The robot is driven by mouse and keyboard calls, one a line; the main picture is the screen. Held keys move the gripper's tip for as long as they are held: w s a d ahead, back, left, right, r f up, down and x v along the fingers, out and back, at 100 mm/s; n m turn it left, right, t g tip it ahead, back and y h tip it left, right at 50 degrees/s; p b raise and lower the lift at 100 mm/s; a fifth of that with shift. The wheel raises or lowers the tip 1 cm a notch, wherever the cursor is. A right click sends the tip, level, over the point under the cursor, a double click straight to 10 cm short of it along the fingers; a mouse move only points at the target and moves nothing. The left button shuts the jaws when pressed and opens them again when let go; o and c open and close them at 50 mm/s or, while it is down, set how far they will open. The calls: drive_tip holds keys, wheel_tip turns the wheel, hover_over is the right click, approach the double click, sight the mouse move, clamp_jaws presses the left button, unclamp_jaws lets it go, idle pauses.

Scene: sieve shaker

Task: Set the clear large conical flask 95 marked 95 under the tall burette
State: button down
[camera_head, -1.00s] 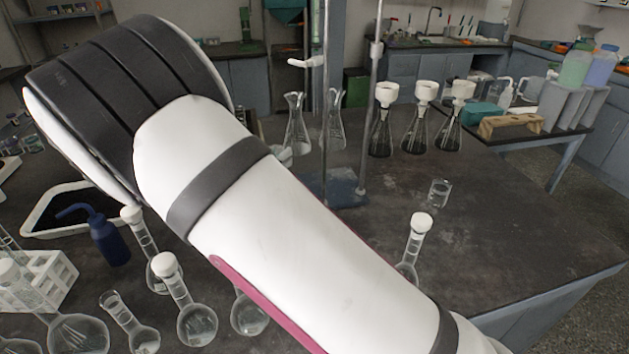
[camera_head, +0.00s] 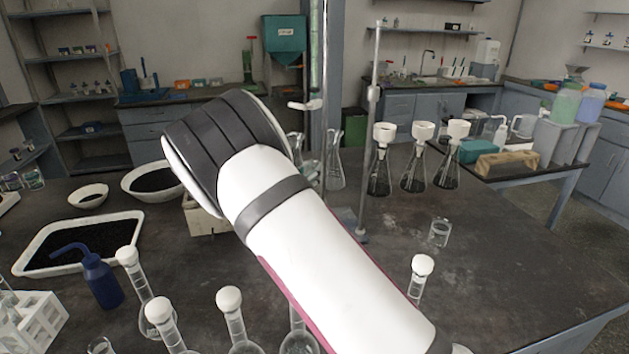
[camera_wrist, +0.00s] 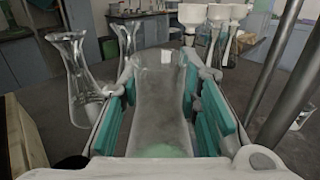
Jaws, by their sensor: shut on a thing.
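My gripper (camera_wrist: 163,110) is shut on a clear conical flask (camera_wrist: 160,88) with a little pale green at its bottom; no number is readable on it. In the head view my arm hides the gripper and this flask. The tall burette (camera_head: 318,60) rises behind my arm, with a white clamp (camera_head: 305,105) beside it. Grey rods (camera_wrist: 280,70) stand to the right of the held flask in the wrist view.
Two other clear flasks stand left of the held one, the nearer (camera_wrist: 74,75) close to the left finger, the farther (camera_wrist: 126,42) behind. Several flasks with white funnels (camera_head: 421,160) stand right of the stand. A small beaker (camera_head: 439,232) and stoppered flasks (camera_head: 160,318) are nearer.

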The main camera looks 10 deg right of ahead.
drive_tip(key=shift+w+d, duration=0.15)
drive_tip(key=shift+d, duration=0.15)
drive_tip(key=shift+w+d+f, duration=0.15)
drive_tip(key=shift+f, duration=0.7)
drive_tip(key=shift+w+d+f, duration=0.1)
drive_tip(key=shift+w+f, duration=0.05)
drive_tip(key=shift+f, duration=0.8)
drive_tip(key=c, duration=1.2)
unclamp_jaws()
drive_tip(key=shift+f, duration=0.1)
drive_tip(key=v, duration=1.2)
drive_tip(key=shift+r, duration=0.2)
